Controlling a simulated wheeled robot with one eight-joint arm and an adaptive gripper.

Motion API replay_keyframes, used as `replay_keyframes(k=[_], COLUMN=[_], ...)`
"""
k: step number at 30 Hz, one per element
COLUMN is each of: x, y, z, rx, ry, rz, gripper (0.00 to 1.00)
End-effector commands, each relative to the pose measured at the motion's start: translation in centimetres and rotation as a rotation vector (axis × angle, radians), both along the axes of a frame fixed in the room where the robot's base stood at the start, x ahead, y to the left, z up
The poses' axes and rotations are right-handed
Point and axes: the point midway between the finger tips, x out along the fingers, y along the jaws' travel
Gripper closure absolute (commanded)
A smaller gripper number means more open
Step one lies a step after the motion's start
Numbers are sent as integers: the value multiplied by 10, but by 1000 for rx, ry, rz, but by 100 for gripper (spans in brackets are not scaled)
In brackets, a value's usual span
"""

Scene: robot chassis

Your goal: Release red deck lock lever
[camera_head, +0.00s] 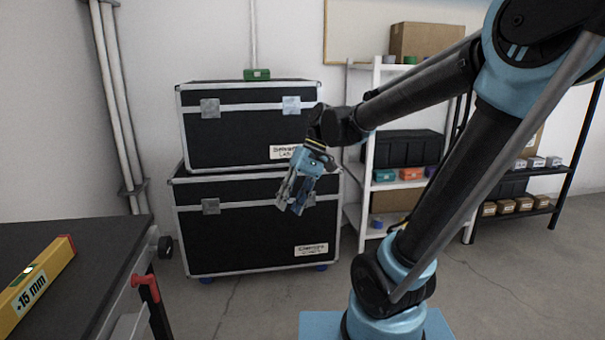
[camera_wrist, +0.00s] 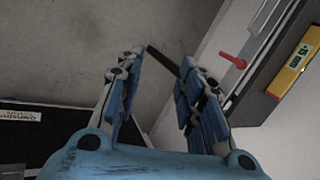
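The red deck lock lever (camera_head: 147,285) is on the side of the dark-topped deck (camera_head: 90,255), at the lower left in the head view. It also shows in the wrist view (camera_wrist: 233,61), above and to the right of my gripper's fingers. My gripper (camera_head: 288,204) hangs in the air to the right of the lever, in front of the black cases, with its fingers pointing down. In the wrist view my gripper (camera_wrist: 155,85) has its two fingers apart with nothing between them but floor and a dark bar behind. The gripper is clear of the lever.
A yellow level marked "+15 mm" (camera_head: 38,290) lies on the deck. Two stacked black cases (camera_head: 250,235) stand at the back wall, with a green box (camera_head: 257,74) on top. Shelves (camera_head: 375,160) with boxes stand at the back right. Floor between deck and arm is clear.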

Motion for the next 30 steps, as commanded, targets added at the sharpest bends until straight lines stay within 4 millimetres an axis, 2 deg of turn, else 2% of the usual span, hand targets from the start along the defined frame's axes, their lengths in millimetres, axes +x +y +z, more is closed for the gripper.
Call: replay_keyframes(k=[1, 6, 18, 24, 30], x=[-3, -10, -38, -51, -57], y=[-15, -63, -167, -205, -220], z=[-6, -27, -84, -108, -118], rx=[-20, -96, -293, -380, -420], ry=[-22, -99, -268, -330, -356], rz=[-35, -139, -362, -440, -470], gripper=[65, 65, 65, 65, 65])
